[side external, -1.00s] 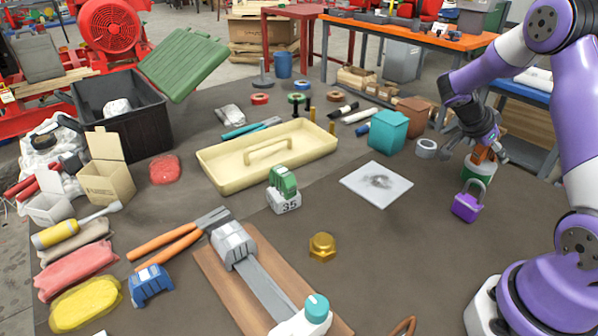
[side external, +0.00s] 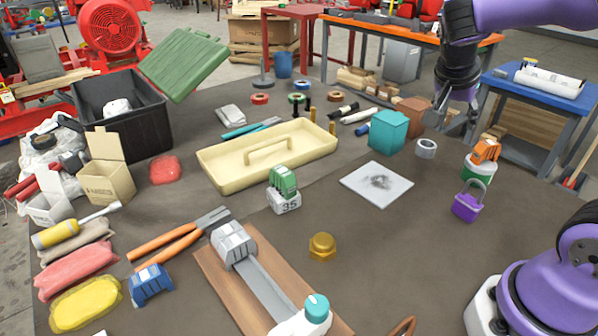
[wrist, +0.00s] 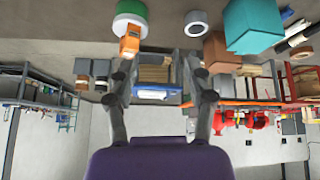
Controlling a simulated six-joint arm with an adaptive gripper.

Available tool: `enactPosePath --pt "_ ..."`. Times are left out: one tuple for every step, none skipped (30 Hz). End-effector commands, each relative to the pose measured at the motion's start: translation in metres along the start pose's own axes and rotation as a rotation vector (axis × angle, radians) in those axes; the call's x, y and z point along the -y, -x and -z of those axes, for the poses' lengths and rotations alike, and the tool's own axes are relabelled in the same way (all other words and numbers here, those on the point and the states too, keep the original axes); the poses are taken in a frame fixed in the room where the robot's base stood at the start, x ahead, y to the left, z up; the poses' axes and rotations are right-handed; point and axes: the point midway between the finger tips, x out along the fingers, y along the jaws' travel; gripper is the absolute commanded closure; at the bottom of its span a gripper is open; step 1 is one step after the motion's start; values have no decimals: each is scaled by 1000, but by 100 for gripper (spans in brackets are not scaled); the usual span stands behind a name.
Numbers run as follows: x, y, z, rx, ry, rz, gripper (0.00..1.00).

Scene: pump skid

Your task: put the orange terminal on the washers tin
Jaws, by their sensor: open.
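The orange terminal (side external: 486,150) rests on top of a round white-and-green tin (side external: 478,170) at the right of the bench. No lettering on this tin can be read. In the wrist view the orange terminal (wrist: 130,40) and the tin (wrist: 131,20) show upside down near the top, left of centre. My gripper (side external: 456,122) is open and empty, above and left of the terminal, and apart from it. In the wrist view my gripper's fingers (wrist: 160,75) stand apart with nothing between them.
A purple padlock (side external: 467,204) stands in front of the tin. A grey ring (side external: 426,148), a teal box (side external: 388,131) and a brown box (side external: 409,112) stand left of it. A green terminal (side external: 283,183) sits on a white block marked 35.

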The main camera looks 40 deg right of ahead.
Motion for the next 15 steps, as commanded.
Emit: enactPosePath --pt "2 20 -15 33 143 109 40" --pt "3 30 -27 51 240 170 40" --pt "3 43 -42 68 369 253 40" --pt "2 52 -54 77 463 312 40" --pt "1 61 -66 81 556 370 40" --pt "-2 71 -82 82 672 441 40" --pt "-5 78 -93 80 754 491 40" --pt "-8 84 -103 75 829 535 40" --pt "-12 91 -116 67 917 588 40" --pt "-15 95 -124 60 977 623 40" --pt "-18 99 -131 53 1029 652 40" --pt "-22 102 -139 45 1085 684 40" --pt "-24 104 -144 40 1118 702 40" --pt "-25 106 -148 35 1145 717 40" --pt "-26 107 -151 30 1168 731 40"
